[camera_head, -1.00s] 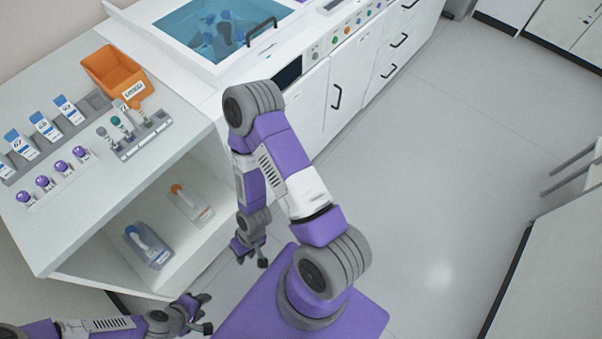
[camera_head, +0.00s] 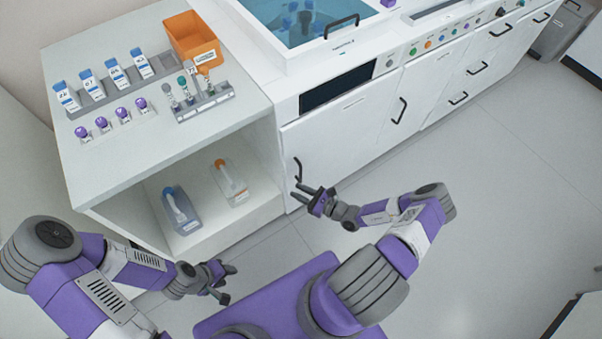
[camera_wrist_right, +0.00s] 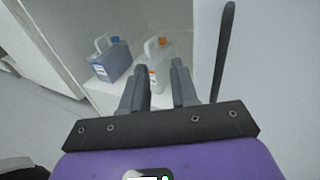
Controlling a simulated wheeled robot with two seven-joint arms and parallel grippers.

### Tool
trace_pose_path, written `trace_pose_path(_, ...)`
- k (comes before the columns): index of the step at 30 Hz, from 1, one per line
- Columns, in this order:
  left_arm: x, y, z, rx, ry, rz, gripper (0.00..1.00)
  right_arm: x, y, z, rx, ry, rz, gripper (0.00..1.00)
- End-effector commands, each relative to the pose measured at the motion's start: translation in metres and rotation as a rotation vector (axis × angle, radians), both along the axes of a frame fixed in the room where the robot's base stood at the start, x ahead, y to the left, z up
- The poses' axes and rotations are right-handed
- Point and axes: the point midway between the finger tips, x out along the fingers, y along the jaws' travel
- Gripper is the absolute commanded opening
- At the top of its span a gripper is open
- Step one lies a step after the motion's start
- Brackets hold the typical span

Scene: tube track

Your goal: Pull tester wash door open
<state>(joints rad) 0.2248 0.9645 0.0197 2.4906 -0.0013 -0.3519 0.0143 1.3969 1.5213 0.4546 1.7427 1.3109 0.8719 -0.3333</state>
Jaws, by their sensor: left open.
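The white tester has a front door (camera_head: 340,135) at its left end, shut, with a dark vertical handle (camera_head: 297,170) near its left edge. I cannot read its label. My right gripper (camera_head: 303,192) is open and empty, just below and close to this handle. In the right wrist view the two fingers (camera_wrist_right: 160,85) are apart, and the dark handle (camera_wrist_right: 222,50) stands to the right of them, not between them. My left gripper (camera_head: 232,281) is open and empty, low in front of the open shelf.
A second shut door (camera_head: 415,95) with a handle is further right. The open shelf (camera_head: 255,200) holds a blue-capped bottle (camera_head: 180,210) and an orange-capped bottle (camera_head: 231,182). The counter above carries tubes and an orange bin (camera_head: 195,42). The floor on the right is clear.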

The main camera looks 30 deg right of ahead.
Motion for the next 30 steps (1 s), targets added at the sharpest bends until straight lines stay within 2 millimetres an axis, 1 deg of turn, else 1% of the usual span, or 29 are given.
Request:
trace_pose_path(1,0.000,0.000,-0.002,0.000,0.000,0.000,0.43,0.002,-0.025,-0.004,0.025,-0.014,-0.098,0.29)
trace_pose_path(3,0.000,0.000,-0.003,0.000,0.000,0.000,0.43,0.002,-0.048,-0.006,0.043,-0.030,-0.186,0.29)
trace_pose_path(6,0.000,0.000,-0.004,0.000,0.000,0.000,0.43,0.006,-0.063,-0.007,0.056,-0.043,-0.248,0.29)
trace_pose_path(8,0.000,0.000,-0.006,0.000,0.000,0.000,0.43,0.011,-0.064,-0.007,0.058,-0.046,-0.258,0.29)
trace_pose_path(15,0.000,0.000,-0.017,0.000,0.000,0.000,0.43,0.047,-0.052,-0.008,0.058,-0.046,-0.252,0.29)
trace_pose_path(19,0.000,0.000,-0.021,0.000,0.000,0.000,0.43,0.064,-0.047,-0.008,0.057,-0.044,-0.252,0.29)
trace_pose_path(24,0.000,0.000,-0.024,0.000,0.000,0.000,0.43,0.074,-0.045,-0.007,0.057,-0.044,-0.252,0.29)
trace_pose_path(30,0.000,0.000,-0.023,0.000,0.000,0.000,0.43,0.075,-0.044,-0.006,0.057,-0.043,-0.251,0.29)
